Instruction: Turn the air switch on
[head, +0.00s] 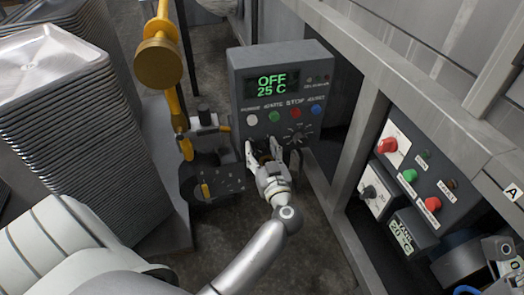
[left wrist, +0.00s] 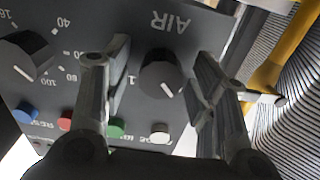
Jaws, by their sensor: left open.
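The air switch is a black rotary knob (left wrist: 161,73) with a white pointer line, under the upside-down word AIR in the left wrist view. It sits on the dark grey control box (head: 240,92), whose display reads OFF and 25 C. My left gripper (head: 265,150) is open at the lower front of this box. In the left wrist view its fingers (left wrist: 158,95) stand on either side of the knob, with gaps visible. I cannot tell how far the fingertips are from the panel. In the head view my gripper hides the air switch.
White, green, red and blue buttons (head: 274,117) and a numbered dial (head: 296,135) are near the gripper. A yellow pipe with a valve (head: 158,63) stands left of the box. Stacked metal pans (head: 62,75) fill the left. Another button panel (head: 410,175) is at right.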

